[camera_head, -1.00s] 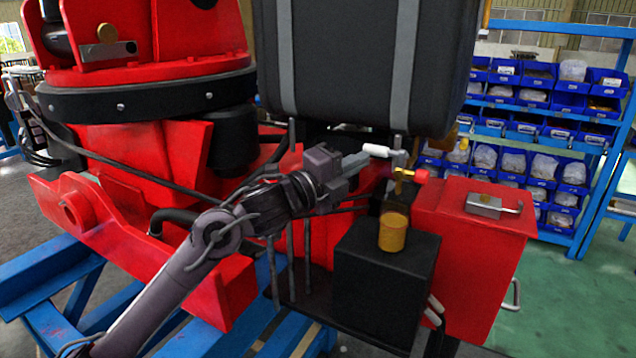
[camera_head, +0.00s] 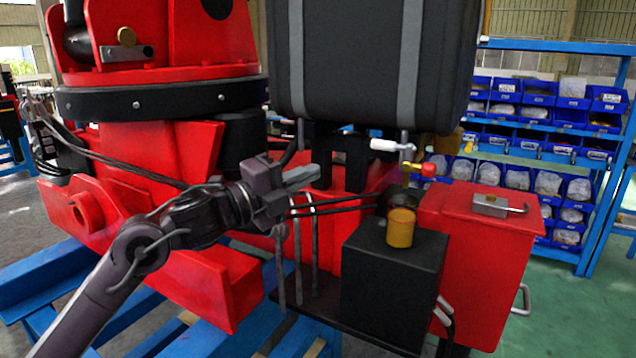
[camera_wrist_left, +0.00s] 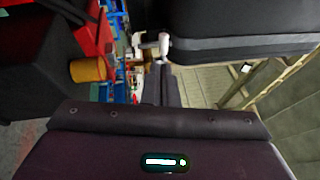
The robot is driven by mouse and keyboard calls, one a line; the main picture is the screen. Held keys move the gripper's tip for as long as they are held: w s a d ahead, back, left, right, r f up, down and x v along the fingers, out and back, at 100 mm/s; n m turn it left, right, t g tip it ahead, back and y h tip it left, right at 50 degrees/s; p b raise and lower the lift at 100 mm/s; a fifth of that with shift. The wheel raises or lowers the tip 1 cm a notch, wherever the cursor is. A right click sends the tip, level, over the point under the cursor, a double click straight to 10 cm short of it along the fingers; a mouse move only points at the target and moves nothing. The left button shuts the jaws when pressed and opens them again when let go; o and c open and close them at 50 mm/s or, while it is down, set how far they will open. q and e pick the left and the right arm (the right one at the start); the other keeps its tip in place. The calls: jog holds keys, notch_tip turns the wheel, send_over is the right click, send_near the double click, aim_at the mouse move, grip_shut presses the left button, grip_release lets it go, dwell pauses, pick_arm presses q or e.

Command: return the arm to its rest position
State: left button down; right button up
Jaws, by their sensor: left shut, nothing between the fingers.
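My left gripper (camera_head: 302,176) is shut and empty, in front of the red crane stand, below the black tank (camera_head: 375,70). Its shut fingers also show in the left wrist view (camera_wrist_left: 162,85). A valve with a white handle (camera_head: 388,146) and a red knob (camera_head: 429,170) stands to the right of the fingertips, apart from them. The white handle also shows in the left wrist view (camera_wrist_left: 163,45). My right gripper is in neither view.
A black box (camera_head: 390,290) with a yellow cap (camera_head: 400,228) and a red box (camera_head: 475,255) stand at the right. The red crane base (camera_head: 150,160) lies behind my left arm. A blue rack (camera_head: 550,130) of bins stands behind on the right.

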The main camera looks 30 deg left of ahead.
pick_arm(q)
jog(key=s+d+f+n+g+y, duration=0.15)
jog(key=f+n+y, duration=0.4)
jog(key=f, duration=0.75)
jog(key=s+d+f+n+g+y, duration=0.1)
jog(key=s+f+n+g+y, duration=0.2)
jog(key=f+n, duration=0.85)
jog(key=s+d+f+n+g, duration=0.3)
jog(key=s+d+f+g, duration=0.15)
jog(key=s+f, duration=0.45)
jog(key=s+d+f+n+g, duration=0.3)
jog(key=s+f+g, duration=0.3)
jog(key=s, duration=0.5)
jog(key=s+f+x, duration=0.1)
jog(key=s+x, duration=0.2)
jog(key=x, duration=1.1)
jog(key=s+x, duration=0.3)
jog(key=x, duration=1.1)
jog(key=s+a+f, duration=0.2)
jog(key=s+f, duration=0.8)
jog(key=s+a+f+g, duration=0.1)
jog(key=s+a+f, duration=0.1)
jog(key=s+f, duration=0.8)
jog(key=shift+s+a+f+m+g, duration=0.15)
jog(key=shift+s+f+m+g, duration=0.2)
jog(key=shift+s, duration=0.3)
